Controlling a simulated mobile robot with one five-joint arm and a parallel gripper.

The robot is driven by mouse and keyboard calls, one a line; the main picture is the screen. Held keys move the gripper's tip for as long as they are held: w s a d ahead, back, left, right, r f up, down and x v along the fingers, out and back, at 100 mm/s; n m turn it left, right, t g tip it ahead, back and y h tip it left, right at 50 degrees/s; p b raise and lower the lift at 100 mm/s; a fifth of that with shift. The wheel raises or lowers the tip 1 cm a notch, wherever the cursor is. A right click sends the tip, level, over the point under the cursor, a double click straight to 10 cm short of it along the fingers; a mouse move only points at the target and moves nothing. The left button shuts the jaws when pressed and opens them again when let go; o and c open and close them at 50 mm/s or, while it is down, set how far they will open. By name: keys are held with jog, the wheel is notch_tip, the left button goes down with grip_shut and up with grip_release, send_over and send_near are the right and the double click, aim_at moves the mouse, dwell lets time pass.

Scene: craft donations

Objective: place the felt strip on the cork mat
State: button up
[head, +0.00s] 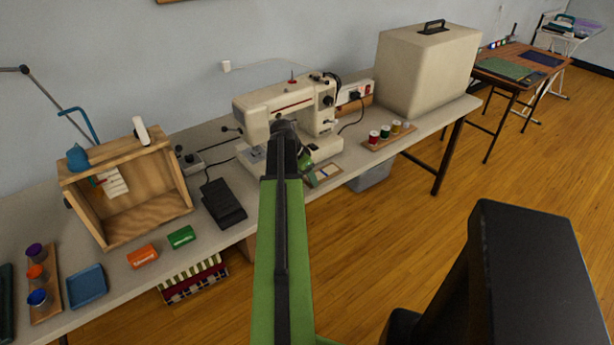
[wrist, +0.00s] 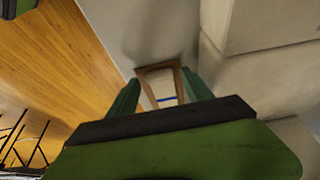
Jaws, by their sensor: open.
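A small flat piece with a brown border, which looks like the cork mat (head: 336,168), lies on the table in front of the sewing machine. In the wrist view its brown border (wrist: 158,67) surrounds a pale area. A thin blue strip (wrist: 167,100), perhaps the felt strip, crosses that pale area; its lower part is hidden by my gripper. My gripper (head: 307,168) is open above the left side of the mat in the head view. In the wrist view my gripper's green fingers (wrist: 160,92) stand apart on both sides of the mat, with nothing seen held between them.
The sewing machine (head: 290,108) stands close behind my gripper. A black pedal (head: 224,203) lies to the left, and a rack of thread spools (head: 390,136) to the right. A large beige case (head: 425,72) stands farther right. A wooden box (head: 128,190) stands at the left.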

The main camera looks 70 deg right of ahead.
jog(key=shift+r, duration=0.1)
jog(key=p+v, duration=1.1)
jog(key=v, duration=0.1)
jog(key=shift+d, duration=0.1)
